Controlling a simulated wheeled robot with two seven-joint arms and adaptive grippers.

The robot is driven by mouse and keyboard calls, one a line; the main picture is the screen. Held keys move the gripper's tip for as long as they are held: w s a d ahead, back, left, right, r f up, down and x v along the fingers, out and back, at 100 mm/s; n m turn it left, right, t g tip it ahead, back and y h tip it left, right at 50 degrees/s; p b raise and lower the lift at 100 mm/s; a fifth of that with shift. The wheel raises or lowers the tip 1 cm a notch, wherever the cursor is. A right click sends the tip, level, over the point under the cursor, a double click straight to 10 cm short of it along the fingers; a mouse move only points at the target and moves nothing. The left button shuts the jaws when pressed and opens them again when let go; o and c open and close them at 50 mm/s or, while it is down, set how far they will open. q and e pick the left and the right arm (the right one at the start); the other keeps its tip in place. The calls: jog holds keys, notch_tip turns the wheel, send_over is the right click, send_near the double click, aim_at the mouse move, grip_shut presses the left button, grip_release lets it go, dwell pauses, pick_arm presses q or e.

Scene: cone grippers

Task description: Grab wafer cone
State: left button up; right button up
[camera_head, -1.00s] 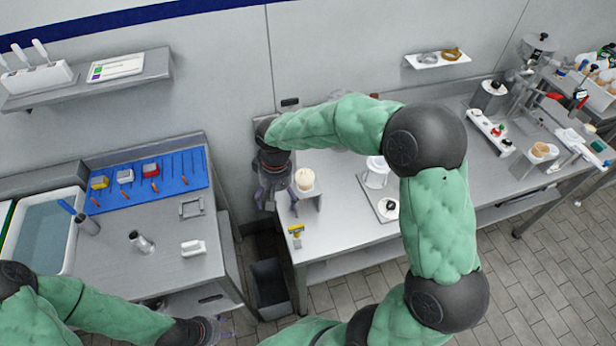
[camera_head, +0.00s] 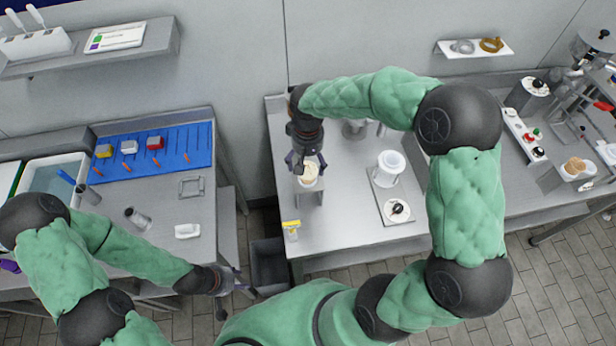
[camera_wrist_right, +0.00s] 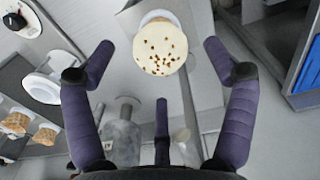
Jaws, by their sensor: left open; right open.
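The wafer cone (camera_head: 309,175) stands in a small metal stand (camera_head: 309,195) at the left part of the middle table. In the right wrist view its pale round top with brown specks (camera_wrist_right: 160,48) shows between the fingers; its lower part is mostly hidden. My right gripper (camera_head: 305,164) is at the cone's top in the head view, open, with its fingers spread around the sides. The same gripper in the wrist view (camera_wrist_right: 157,52) shows gaps between the fingers and the cone. My left gripper (camera_head: 234,283) is open and empty, low beside the left table.
A white container (camera_head: 391,163) and a tray (camera_head: 382,205) stand right of the cone. A yellow-topped item (camera_head: 291,228) is near the table's front left corner. A dark bin (camera_head: 268,265) stands between the tables. The table front around (camera_head: 345,225) is clear.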

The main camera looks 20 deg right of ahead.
aim_at(307, 172)
notch_tip(307, 172, down, 6)
jog(key=shift+b, duration=0.3)
jog(key=c, duration=0.9)
